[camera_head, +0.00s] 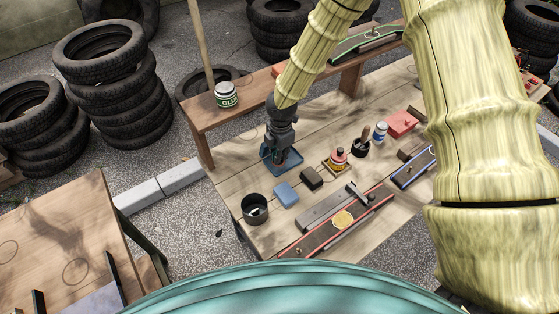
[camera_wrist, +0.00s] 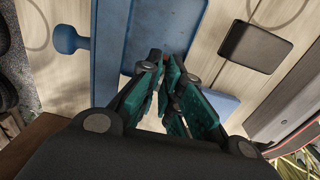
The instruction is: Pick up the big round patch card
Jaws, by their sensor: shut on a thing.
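My gripper (camera_head: 282,158) is low over a blue tray (camera_head: 267,166) on the wooden bench. In the wrist view its teal-padded fingers (camera_wrist: 166,68) are close together above the tray (camera_wrist: 110,45). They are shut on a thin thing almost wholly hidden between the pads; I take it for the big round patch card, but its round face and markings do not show. I cannot tell whether it still touches the tray.
A blue block (camera_head: 286,194), a dark block (camera_head: 312,178) and a black cup (camera_head: 255,210) stand close by. A red bottle (camera_head: 338,157) and a red-edged rack (camera_head: 318,240) with a yellow disc (camera_head: 343,219) are to the right. A glue can (camera_head: 225,95) stands on the raised shelf.

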